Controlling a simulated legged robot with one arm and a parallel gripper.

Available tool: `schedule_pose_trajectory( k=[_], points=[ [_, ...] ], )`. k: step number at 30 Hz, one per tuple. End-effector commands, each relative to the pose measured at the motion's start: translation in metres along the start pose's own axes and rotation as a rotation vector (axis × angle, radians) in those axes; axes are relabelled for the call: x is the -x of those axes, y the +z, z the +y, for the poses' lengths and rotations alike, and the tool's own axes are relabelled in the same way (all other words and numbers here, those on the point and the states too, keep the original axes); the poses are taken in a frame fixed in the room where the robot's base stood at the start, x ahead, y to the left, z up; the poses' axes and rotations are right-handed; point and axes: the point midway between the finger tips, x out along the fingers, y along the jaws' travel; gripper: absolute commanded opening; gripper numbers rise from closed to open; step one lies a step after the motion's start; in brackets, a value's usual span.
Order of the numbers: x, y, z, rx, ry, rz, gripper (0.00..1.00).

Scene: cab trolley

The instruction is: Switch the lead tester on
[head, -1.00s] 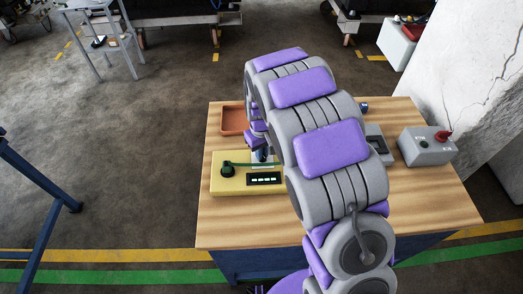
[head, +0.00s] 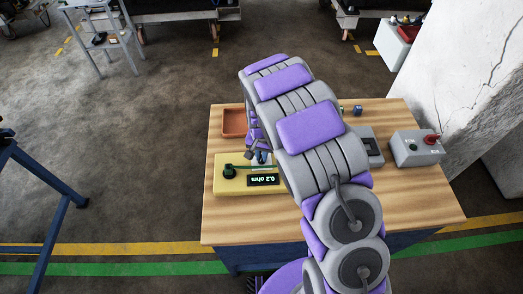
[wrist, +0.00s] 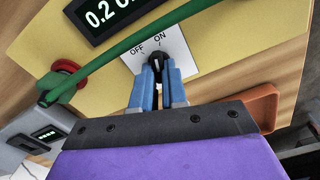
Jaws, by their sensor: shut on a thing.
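The lead tester is a yellow box (head: 224,188) on the wooden bench, with a green lead (wrist: 118,57) lying across its top. Its display (head: 263,180) is lit and reads 0.2 ohm; it also shows at the top of the wrist view (wrist: 98,15). A small black knob (wrist: 156,58) sits on a white label (wrist: 181,66) marked OFF and ON. My gripper (wrist: 158,73) is shut on this knob, its blue fingers on either side. The knob's pointer is mostly hidden, so its exact angle is hard to read. In the head view my arm covers the tester's right part.
An orange tray (head: 234,135) stands behind the tester. A grey box with a red knob and green button (head: 417,157) is at the bench's right, beside another grey unit (head: 371,133). A blue trestle (head: 52,175) stands left of the wooden bench (head: 240,226).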

Motion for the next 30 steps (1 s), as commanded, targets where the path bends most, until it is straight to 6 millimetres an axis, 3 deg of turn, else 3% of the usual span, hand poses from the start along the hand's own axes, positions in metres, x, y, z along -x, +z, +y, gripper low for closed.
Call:
schedule_pose_trajectory(
  k=[12, 29, 30],
  points=[
    [0.0023, -0.0003, -0.0008, -0.192, -0.003, 0.003, 0.0],
    [0.0017, -0.0008, -0.0011, -0.223, -0.005, 0.004, 0.0],
    [0.0017, -0.0008, -0.0011, -0.223, -0.005, 0.004, 0.16]
  ],
)
